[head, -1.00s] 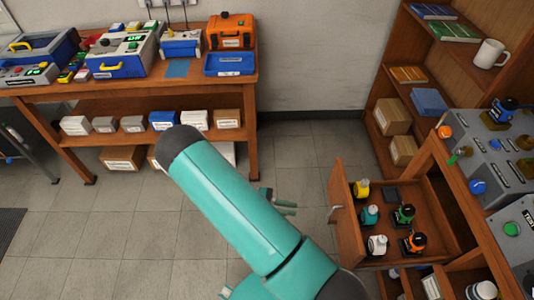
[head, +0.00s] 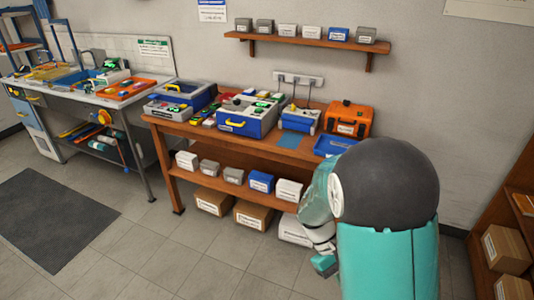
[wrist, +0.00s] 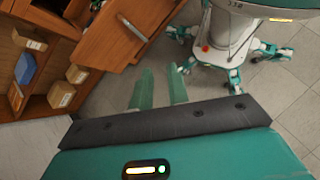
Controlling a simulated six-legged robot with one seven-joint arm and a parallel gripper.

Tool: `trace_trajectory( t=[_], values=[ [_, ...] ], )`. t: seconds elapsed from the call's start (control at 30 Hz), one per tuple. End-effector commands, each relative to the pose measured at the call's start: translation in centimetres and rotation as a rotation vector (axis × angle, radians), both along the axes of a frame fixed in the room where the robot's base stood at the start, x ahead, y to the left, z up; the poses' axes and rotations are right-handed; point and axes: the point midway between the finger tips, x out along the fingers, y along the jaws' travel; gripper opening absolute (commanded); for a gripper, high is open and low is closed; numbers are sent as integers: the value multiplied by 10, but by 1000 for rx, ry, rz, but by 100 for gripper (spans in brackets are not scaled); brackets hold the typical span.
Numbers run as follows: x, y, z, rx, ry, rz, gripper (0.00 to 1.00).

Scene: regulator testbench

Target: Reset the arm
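My arm rises on the right of the head view, with a dark rounded joint and a teal link close to the camera. My gripper (wrist: 161,72) shows in the wrist view as two green fingers, spaced apart, with only bare floor visible between them. It is open and holds nothing. In the head view the end of my arm is mostly hidden behind the dark joint.
A wooden workbench (head: 180,127) carries a blue-grey test unit (head: 247,117), an orange case (head: 347,119) and a blue tray (head: 330,146). A wall shelf (head: 300,41) holds small boxes. A wooden cabinet (wrist: 122,42) is near my gripper.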

Motion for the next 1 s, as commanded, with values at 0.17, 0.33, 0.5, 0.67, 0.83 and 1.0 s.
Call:
trace_trajectory(
  t=[0.17, 0.33, 0.5, 0.67, 0.83, 1.0],
  values=[
    [-3, 10, 46, 97, -197, -75, 17],
    [-10, 19, 87, 181, -376, -139, 17],
    [-21, 27, 125, 260, -557, -199, 17],
    [-34, 33, 158, 328, -730, -250, 17],
    [-51, 40, 191, 396, -912, -298, 17],
    [-68, 46, 217, 454, -1072, -336, 17]
  ],
)
